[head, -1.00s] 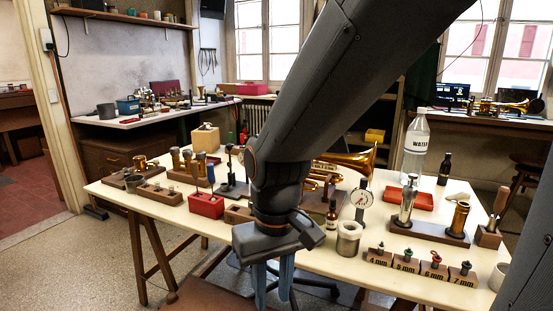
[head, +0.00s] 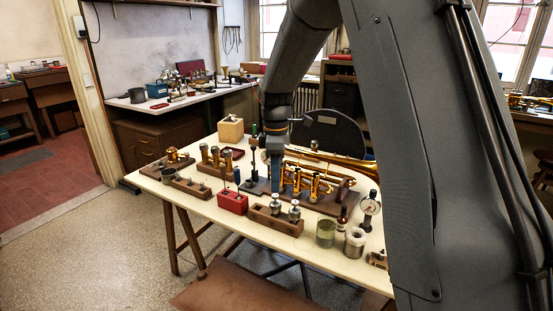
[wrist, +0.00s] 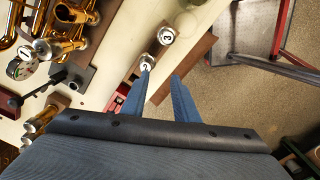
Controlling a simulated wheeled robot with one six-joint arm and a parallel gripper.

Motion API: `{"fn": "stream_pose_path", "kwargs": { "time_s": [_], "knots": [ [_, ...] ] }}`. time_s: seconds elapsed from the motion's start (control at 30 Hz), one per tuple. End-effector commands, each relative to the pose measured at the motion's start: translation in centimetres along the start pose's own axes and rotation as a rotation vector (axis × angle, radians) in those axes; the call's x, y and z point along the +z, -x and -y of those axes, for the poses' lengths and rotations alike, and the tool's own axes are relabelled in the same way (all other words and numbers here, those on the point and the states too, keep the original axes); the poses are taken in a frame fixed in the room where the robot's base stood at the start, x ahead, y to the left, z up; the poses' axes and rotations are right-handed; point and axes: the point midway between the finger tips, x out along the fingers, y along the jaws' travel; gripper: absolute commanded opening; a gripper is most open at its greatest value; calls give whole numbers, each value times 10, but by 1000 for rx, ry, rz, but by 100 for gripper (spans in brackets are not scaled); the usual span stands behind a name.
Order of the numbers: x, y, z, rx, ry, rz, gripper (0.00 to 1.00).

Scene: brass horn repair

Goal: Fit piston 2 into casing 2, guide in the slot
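My gripper (head: 276,178) has blue fingers and points down behind the piston rack in the head view. In the wrist view its fingers (wrist: 160,76) are apart with nothing between them. The wooden piston rack (head: 262,221) holds two silver-topped pistons. One cap (wrist: 166,36) is marked 3. The other piston (wrist: 147,63) is beside the left fingertip in the wrist view; its mark is too small to read surely. The brass horn (head: 328,184) lies on its stand, its upright valve casings also at the upper left of the wrist view (wrist: 58,46). The guide and slot cannot be made out.
A red box (head: 232,203) stands left of the rack. Two jars (head: 326,234) (head: 355,242), a small dark bottle (head: 343,216) and a dial gauge (head: 370,207) stand to its right. Brass tubes in a wooden holder (head: 216,169) stand behind. Bare tabletop shows along the front edge.

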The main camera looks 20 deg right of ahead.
Motion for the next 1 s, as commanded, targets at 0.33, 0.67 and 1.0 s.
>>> {"fn": "stream_pose_path", "kwargs": {
  "time_s": [0.33, 0.67, 1.0],
  "knots": [
    [-1, -2, -29, -2, 166, 5, 27],
    [-1, -49, -28, -5, 164, 5, 27],
    [-1, -74, -28, -1, 164, 4, 27]
  ]
}}
